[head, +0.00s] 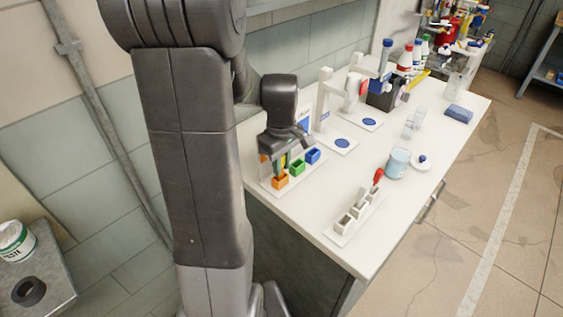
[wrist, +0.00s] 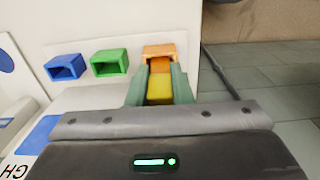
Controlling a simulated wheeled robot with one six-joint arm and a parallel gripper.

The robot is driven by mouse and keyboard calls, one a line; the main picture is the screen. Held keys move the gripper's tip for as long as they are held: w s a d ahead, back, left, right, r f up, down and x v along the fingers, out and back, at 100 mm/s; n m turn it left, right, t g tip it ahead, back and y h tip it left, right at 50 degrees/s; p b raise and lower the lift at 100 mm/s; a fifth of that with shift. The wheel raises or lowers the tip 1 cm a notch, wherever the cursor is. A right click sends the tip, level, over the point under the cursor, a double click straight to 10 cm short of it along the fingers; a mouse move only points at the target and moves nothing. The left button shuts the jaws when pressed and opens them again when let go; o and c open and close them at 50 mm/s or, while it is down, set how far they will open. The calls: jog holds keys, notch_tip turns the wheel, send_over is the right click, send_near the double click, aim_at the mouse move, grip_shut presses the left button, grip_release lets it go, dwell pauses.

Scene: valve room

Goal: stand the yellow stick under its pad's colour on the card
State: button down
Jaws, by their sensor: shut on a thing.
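My gripper (wrist: 159,88) is shut on the yellow stick (wrist: 159,90), seen between its fingers in the wrist view. In the head view my gripper (head: 283,155) is above the left end of a white rack, at the orange holder (head: 281,179). An orange patch shows just beyond the yellow in the wrist view, in line with the orange holder (wrist: 158,50); I cannot tell if it is the stick's pad or the holder. The green holder (head: 297,168) and blue holder (head: 313,156) look empty. The card (head: 304,125) behind is mostly hidden by my gripper; a blue patch shows.
A second white rack (head: 345,226) with grey holders stands at the front, a red stick (head: 378,176) at its far end. The bench front edge is near.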

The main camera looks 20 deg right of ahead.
jog(key=shift+f, duration=0.35)
dwell(0.8)
jog(key=c, duration=1.2)
grip_release()
jog(key=shift+r, duration=0.1)
notch_tip(320, 180, up, 14)
jog(key=shift+f, duration=0.2)
jog(key=shift+f, duration=0.1)
notch_tip(320, 180, down, 14)
jog(key=shift+r, duration=0.45)
